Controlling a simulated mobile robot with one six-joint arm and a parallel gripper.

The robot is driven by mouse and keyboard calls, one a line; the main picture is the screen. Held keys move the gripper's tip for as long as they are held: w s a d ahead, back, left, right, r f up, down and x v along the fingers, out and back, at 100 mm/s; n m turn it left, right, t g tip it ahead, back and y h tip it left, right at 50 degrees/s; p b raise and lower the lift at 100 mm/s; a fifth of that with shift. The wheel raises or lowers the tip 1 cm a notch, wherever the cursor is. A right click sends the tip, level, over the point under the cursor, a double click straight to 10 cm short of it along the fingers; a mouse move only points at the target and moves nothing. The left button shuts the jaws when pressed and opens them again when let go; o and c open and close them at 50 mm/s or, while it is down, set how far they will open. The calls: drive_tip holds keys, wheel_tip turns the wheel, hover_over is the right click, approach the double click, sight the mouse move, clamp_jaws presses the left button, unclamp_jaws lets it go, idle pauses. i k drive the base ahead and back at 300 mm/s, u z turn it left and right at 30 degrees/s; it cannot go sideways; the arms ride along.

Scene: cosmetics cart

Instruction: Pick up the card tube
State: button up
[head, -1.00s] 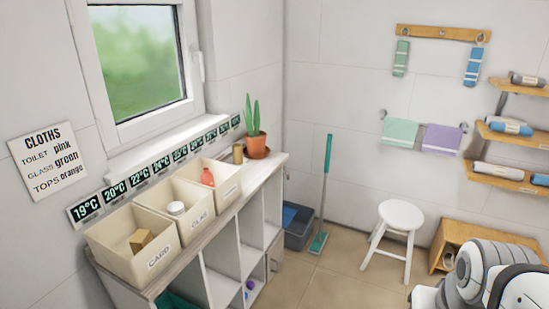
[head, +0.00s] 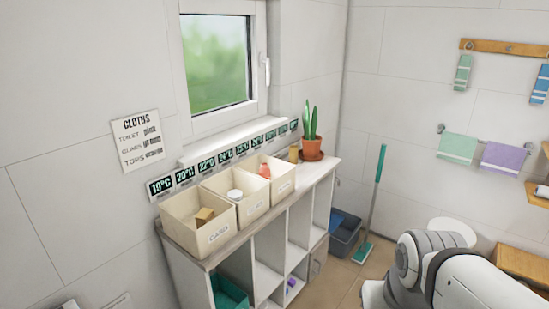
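A small tan cylinder (head: 294,154), which looks like the card tube, stands upright on the shelf unit's top. It is between the last bin and the potted plant. My arm shows at the lower right, well apart from the tube, but my gripper is out of view.
Three cream bins stand in a row on the shelf unit (head: 238,243): the card bin (head: 212,238) holds a brown box (head: 204,215), the middle one a white round item, the far one a red item. A potted plant (head: 311,148) is beside the tube. A window is above.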

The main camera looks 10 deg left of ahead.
sight(293, 149)
drive_tip(key=u, duration=0.2)
drive_tip(key=i, duration=1)
drive_tip(key=z, duration=1.7)
drive_tip(key=i, duration=1.7)
drive_tip(key=u, duration=1.7)
